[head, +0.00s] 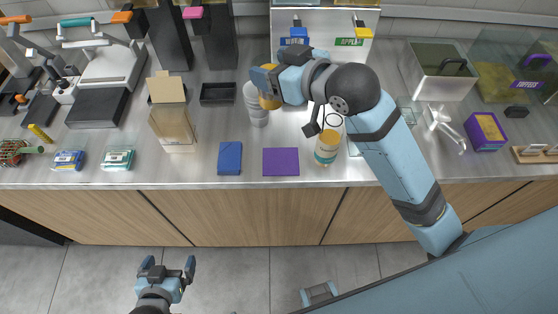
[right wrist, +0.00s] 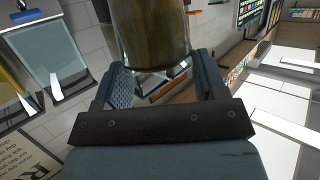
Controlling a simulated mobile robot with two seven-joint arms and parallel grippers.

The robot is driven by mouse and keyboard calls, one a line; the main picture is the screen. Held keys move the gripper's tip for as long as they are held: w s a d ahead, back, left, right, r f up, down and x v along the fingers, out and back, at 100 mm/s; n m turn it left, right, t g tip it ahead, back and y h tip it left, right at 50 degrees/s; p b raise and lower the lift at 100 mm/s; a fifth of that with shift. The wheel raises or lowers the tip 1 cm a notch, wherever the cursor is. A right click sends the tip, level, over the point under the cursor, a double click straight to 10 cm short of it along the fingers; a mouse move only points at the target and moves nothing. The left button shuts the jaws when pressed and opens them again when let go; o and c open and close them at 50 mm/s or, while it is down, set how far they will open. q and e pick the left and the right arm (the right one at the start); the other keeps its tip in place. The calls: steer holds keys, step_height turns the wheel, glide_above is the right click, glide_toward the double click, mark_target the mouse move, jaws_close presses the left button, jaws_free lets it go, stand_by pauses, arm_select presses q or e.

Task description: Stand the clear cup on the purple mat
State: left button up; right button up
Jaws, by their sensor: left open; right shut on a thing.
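The purple mat (head: 281,162) lies flat and bare near the counter's front edge. My right gripper (head: 268,84) is above the counter, behind and slightly left of the mat. It is shut on an amber-brown, see-through cylinder with a clear rim, which I take to be the clear cup (right wrist: 150,35); in the head view the gripper hides most of it. Whether the cup holds anything is unclear. My left gripper (head: 168,264) is open and empty, low in front of the counter.
A stack of pale cups (head: 256,105) stands beside my right gripper.

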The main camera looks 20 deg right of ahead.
steer(key=shift+s+d+f, duration=0.4)
steer(key=shift+d+f, duration=0.3)
steer(key=shift+s+d+f, duration=0.1)
steer(key=shift+d+f, duration=0.05)
steer(key=shift+f, duration=0.2)
step_height(320, 180, down, 20)
steer(key=shift+r, duration=0.15)
steer(key=o, duration=1.1)
